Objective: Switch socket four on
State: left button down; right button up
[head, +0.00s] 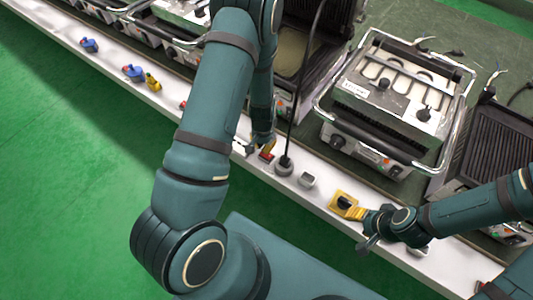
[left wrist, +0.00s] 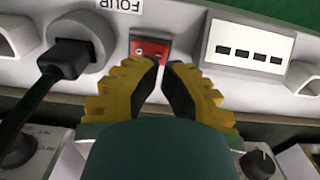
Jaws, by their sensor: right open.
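The red switch (left wrist: 150,47) is in a dark frame on the white panel in the left wrist view, just right of a round socket (left wrist: 88,38) with a black plug in it. The label "FOUR" (left wrist: 120,5) is above, partly cut off. My left gripper (left wrist: 164,66) has its yellow fingertips at the lower edge of the switch, a narrow gap between them; contact is unclear. In the head view the red switch (head: 267,153) is just below my left gripper (head: 262,140). My right gripper (head: 360,214) is open beside a yellow rotary switch (head: 343,201).
A grill (head: 395,95) with chrome handles stands behind the panel. A black cable (head: 300,90) rises from the plugged socket. Blue (head: 134,72) and yellow (head: 153,82) plugs sit further left on the white strip (head: 110,65). Green floor (head: 70,140) in front is clear.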

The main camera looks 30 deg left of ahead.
pick_arm(q)
jog(key=shift+f+b, duration=0.6)
jog(key=shift+f, duration=0.65)
dwell(1.2)
jog(key=shift+f, duration=0.55)
jog(key=shift+r, duration=0.15)
jog(key=shift+r+p, duration=2.65)
jog(key=shift+r, duration=0.75)
